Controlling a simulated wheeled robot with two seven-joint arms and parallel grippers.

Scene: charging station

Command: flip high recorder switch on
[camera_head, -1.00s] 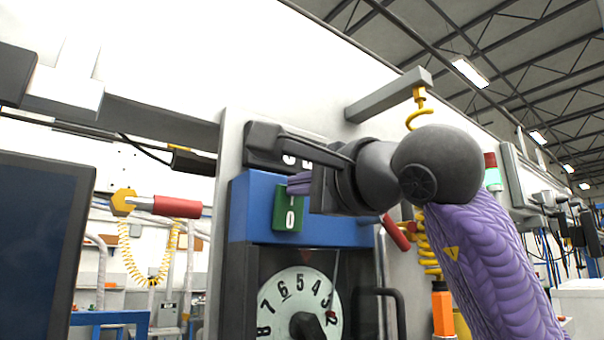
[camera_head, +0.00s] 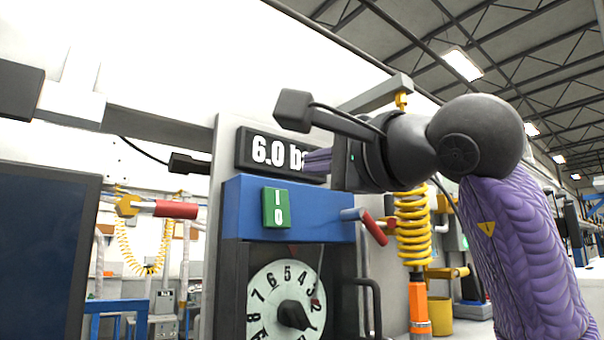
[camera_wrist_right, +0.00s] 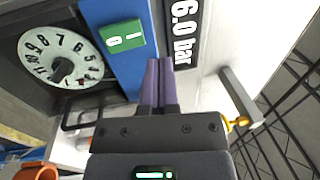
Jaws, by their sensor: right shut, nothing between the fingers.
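The recorder has a blue top housing (camera_head: 325,214) with a green rocker switch (camera_head: 276,208) marked I and O on its front. Below it is a round numbered dial (camera_head: 287,300) with a black knob. My right gripper (camera_head: 308,161) is right of and above the switch, apart from it, in front of the "6.0 bar" sign (camera_head: 262,150) and hiding its right end. In the right wrist view the purple fingers (camera_wrist_right: 157,68) are together and empty, and the green switch (camera_wrist_right: 123,35) lies to their left. My left gripper is not in view.
A red-handled lever (camera_head: 375,228) projects right of the blue housing. A black handle (camera_head: 372,300) stands beside the dial. A grey bracket (camera_head: 375,95) juts out above, and a yellow coiled hose (camera_head: 412,225) hangs at right. A dark screen (camera_head: 45,260) fills the lower left.

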